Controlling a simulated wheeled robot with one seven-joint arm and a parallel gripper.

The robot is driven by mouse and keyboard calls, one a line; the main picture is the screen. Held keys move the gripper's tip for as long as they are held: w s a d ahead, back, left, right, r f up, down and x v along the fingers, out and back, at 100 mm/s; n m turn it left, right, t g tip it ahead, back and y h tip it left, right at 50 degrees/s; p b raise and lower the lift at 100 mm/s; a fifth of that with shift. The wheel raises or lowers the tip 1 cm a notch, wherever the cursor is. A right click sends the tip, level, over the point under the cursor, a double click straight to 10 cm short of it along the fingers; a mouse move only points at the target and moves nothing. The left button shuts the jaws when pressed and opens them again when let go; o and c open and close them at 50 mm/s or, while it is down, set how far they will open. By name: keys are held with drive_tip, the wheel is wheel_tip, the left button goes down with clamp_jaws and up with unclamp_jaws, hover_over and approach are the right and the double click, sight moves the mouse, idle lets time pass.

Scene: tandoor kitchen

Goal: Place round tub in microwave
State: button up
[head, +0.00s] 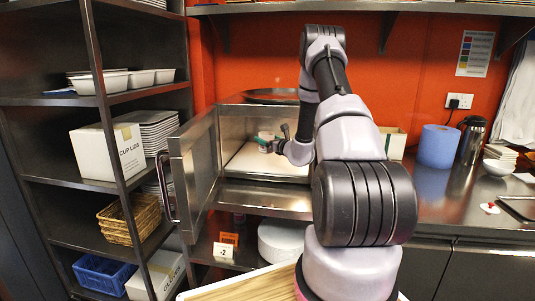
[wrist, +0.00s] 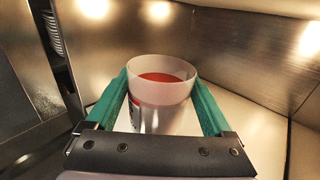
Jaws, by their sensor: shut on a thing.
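The round tub (wrist: 160,93) is a whitish, translucent round container with red-orange contents. It stands upright between the two green fingers of my gripper (wrist: 162,100), which is shut on it. In the head view my gripper (head: 271,146) is inside the open microwave (head: 232,108), with the tub (head: 265,136) showing small at its tips. The microwave has metal walls and a pale floor (head: 262,160). Its door (head: 196,170) is swung open to the left. I cannot tell whether the tub touches the floor.
A dark round pan (head: 270,95) lies on top of the microwave. A shelf rack with white tubs (head: 100,82) and a cup lids box (head: 108,152) stands at the left. A blue roll (head: 438,146) and a steel flask (head: 471,140) stand on the counter at the right.

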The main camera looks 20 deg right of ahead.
sight(268, 152)
drive_tip(key=shift+w+d, duration=0.55)
drive_tip(key=shift+w, duration=0.25)
wheel_tip(268, 152, down, 3)
drive_tip(key=shift+s+a+r, duration=0.1)
drive_tip(key=shift+s+r, duration=0.05)
drive_tip(key=shift+f, duration=2.15)
